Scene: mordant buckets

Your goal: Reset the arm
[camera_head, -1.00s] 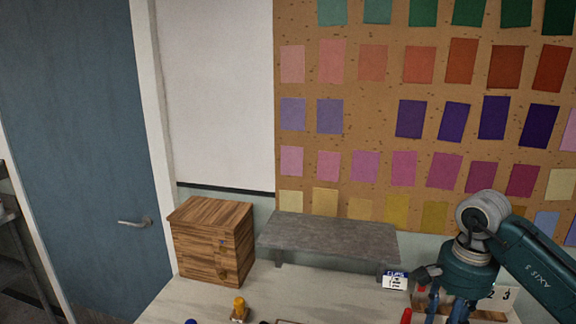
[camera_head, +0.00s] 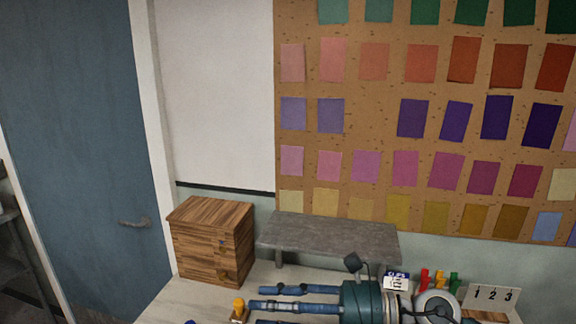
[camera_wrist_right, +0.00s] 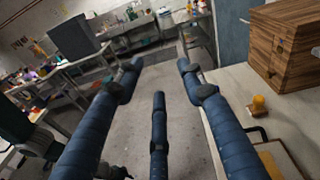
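My right gripper (camera_head: 258,305) lies level at the bottom of the head view, its long blue fingers pointing left above the worktop. In the right wrist view the gripper (camera_wrist_right: 158,76) is open. Its fingers are spread apart with nothing between them, and floor shows through the gap. Part of the right arm runs off the bottom edge of the head view. My left gripper is not recognisable in either view.
A wooden drawer box (camera_head: 212,242) stands on the worktop (camera_head: 168,300) beside a grey raised shelf (camera_head: 328,236). A yellow-topped item (camera_head: 239,309) is close to the fingertips. A numbered card (camera_head: 492,295) and coloured pegs (camera_head: 438,280) are at right. The wrist view shows open floor (camera_wrist_right: 140,130).

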